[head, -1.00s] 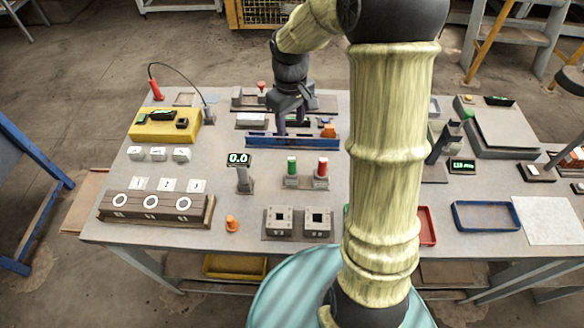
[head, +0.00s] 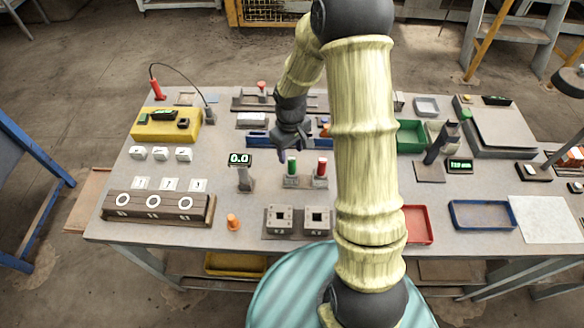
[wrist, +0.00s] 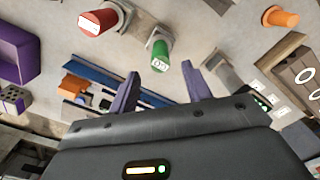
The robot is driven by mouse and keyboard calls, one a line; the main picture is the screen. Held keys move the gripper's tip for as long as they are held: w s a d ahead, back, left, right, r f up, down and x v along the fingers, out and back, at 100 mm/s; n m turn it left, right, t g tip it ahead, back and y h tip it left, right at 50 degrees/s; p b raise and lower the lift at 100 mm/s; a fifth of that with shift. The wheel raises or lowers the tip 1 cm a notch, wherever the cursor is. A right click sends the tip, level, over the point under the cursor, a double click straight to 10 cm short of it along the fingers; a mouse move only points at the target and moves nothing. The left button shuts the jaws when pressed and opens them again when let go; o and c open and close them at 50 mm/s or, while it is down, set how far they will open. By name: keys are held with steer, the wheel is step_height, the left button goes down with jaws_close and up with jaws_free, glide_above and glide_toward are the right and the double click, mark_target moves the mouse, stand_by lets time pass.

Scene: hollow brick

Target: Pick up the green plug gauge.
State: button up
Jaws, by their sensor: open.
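The green plug gauge (head: 292,166) stands upright in a grey holder, left of the red plug gauge (head: 322,167). In the wrist view the green gauge (wrist: 160,57) shows its marked top end, and the red one (wrist: 98,20) is at the upper left. My gripper (head: 295,157) is just above and behind the green gauge in the head view. In the wrist view my gripper (wrist: 158,82) has its two purple fingers spread apart and empty. The green gauge appears beyond the fingertips, roughly between them; whether they touch it is not clear.
A small display on a post (head: 243,172) stands to the left, and an orange plug (head: 233,222) at the front. A blue rail (head: 258,138) lies behind.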

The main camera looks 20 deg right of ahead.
mark_target(292, 159)
steer(key=shift+f, duration=0.45)
steer(key=f, duration=0.1)
steer(key=f+p, duration=0.1)
steer(key=f, duration=0.2)
steer(key=shift+s+p, duration=0.3)
steer(key=shift+p, duration=0.1)
steer(key=shift+f, duration=0.6)
jaws_close()
